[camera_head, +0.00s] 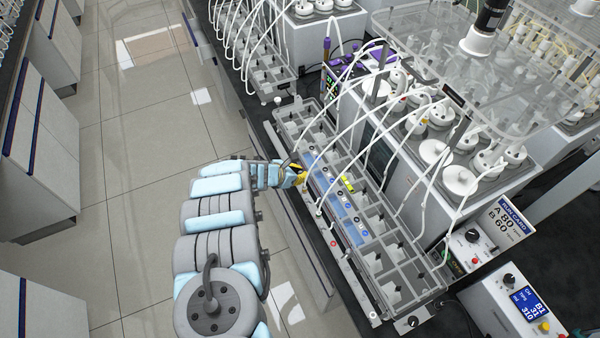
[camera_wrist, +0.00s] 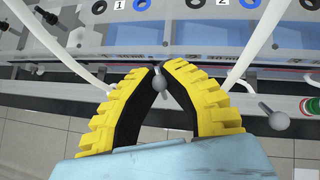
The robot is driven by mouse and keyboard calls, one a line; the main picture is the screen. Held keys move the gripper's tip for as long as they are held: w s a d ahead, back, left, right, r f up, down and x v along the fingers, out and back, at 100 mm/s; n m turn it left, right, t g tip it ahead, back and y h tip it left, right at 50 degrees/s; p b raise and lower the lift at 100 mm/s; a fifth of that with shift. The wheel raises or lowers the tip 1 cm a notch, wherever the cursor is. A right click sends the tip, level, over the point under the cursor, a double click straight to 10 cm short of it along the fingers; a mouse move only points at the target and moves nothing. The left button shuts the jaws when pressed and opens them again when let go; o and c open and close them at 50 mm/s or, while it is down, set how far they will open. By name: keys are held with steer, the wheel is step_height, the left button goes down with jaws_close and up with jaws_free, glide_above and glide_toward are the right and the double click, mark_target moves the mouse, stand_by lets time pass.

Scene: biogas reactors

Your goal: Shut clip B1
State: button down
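My gripper (camera_head: 302,176) is at the front edge of the tube rack in the head view, its yellow fingers low over the front rail. In the wrist view, my gripper's (camera_wrist: 160,70) fingertips are drawn close together around a small grey ball-ended lever (camera_wrist: 160,84). The fingers look shut on it, with the lever's stem between the tips. A second ball-ended lever (camera_wrist: 275,120) stands free to the right. White tubes run past both fingers. I cannot read a B1 label on either lever; the clip jaws are not clearly visible.
The rack (camera_head: 394,294) has several compartments and a blue strip. Plates marked 1 (camera_wrist: 120,5) and 2 (camera_wrist: 219,4) sit beside blue rings. White tubes (camera_head: 330,120) arch over the rack. The tiled floor at left is clear.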

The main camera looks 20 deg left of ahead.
steer(key=c, duration=1)
jaws_free()
steer(key=shift+c, duration=0.2)
steer(key=s+a+r, duration=0.2)
steer(key=s+a, duration=0.5)
steer(key=s, duration=0.5)
steer(key=shift+s, duration=0.15)
steer(key=shift+a, duration=0.1)
